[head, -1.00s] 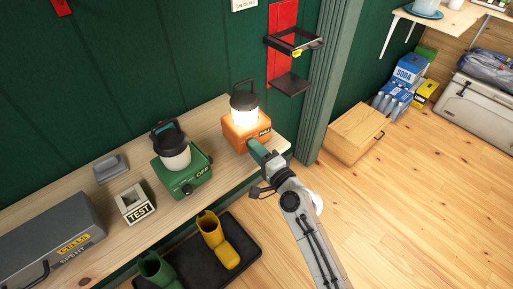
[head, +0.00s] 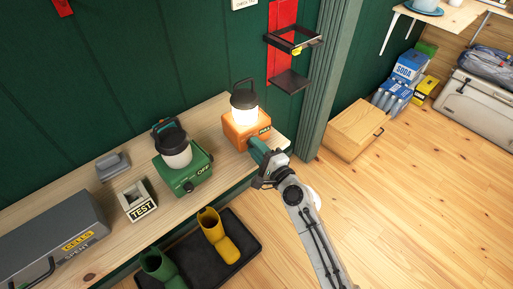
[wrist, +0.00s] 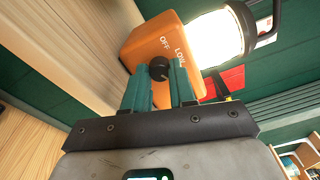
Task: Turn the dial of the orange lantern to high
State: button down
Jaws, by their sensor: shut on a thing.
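The orange lantern (head: 238,131) stands at the right end of the wooden bench, its lamp (head: 244,108) lit white under a dark top and handle. In the wrist view the lantern's orange base (wrist: 150,42) fills the upper middle, with OFF and LOW lettered near its black dial (wrist: 158,68). My gripper (head: 256,148) reaches the lantern's front from the lower right. In the wrist view its teal fingers (wrist: 160,78) are shut on the dial, one on either side. Fingers hide part of the base, and no HIGH mark is readable. The dial's pointer direction cannot be told.
A green lantern (head: 185,172), marked OFF, stands left on the bench (head: 220,180). Farther left are a TEST box (head: 138,203) and a grey cells case (head: 50,235).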

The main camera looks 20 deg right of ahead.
jog(key=shift+f, duration=0.1)
jog(key=c, duration=0.9)
grip_release()
jog(key=shift+b+v, duration=1)
jog(key=shift+v, duration=4.35)
